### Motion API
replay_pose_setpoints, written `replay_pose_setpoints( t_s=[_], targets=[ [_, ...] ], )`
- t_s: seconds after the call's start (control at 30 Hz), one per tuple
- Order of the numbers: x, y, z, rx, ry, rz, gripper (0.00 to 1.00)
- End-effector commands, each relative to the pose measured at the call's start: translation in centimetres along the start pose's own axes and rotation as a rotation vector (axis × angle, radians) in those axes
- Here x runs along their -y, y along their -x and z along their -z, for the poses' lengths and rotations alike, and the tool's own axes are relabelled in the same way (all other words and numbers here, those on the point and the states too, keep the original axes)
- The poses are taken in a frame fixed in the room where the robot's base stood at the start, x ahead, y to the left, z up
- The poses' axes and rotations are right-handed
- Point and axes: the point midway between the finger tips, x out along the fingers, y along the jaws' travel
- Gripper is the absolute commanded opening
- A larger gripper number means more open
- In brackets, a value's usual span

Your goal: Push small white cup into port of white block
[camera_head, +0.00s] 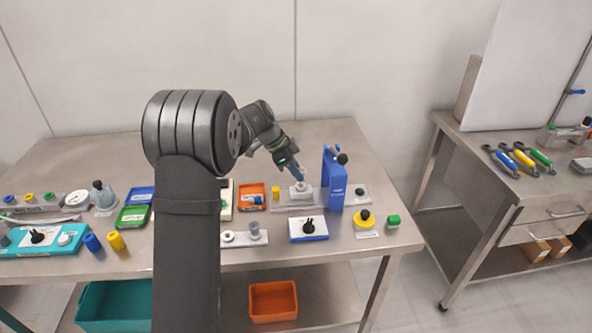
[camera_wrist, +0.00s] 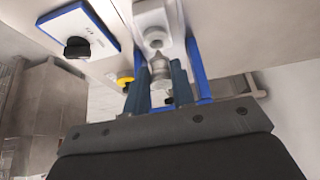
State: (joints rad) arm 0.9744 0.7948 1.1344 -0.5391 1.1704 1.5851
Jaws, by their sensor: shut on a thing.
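My gripper (camera_head: 297,174) reaches down over the white block (camera_head: 301,194), left of the blue upright stand. In the wrist view its two blue fingers (camera_wrist: 159,68) are shut on the small white cup (camera_wrist: 160,76), which looks light grey and ringed, with a narrow tip. The white block (camera_wrist: 150,17) lies just beyond the cup, its round port facing the cup's tip. The tip is very close to the port; I cannot tell whether they touch. In the head view the cup is too small and covered to make out clearly.
The blue stand (camera_head: 333,182) rises close to the gripper's right. A blue-edged white plate with a black knob (camera_head: 308,229) lies in front. An orange tray (camera_head: 251,197) is to the left.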

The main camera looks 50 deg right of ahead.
Motion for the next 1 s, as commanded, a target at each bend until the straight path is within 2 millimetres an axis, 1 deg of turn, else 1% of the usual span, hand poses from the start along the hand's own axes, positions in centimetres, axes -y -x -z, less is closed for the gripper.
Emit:
replay_pose_setpoints(
  t_s=[0.8, 1.0],
  targets=[
    [0.0, -1.2, -0.7, 0.000, 0.000, -0.001, 0.00],
    [0.0, -1.2, -0.7, 0.000, 0.000, 0.000, 0.00]
  ],
)
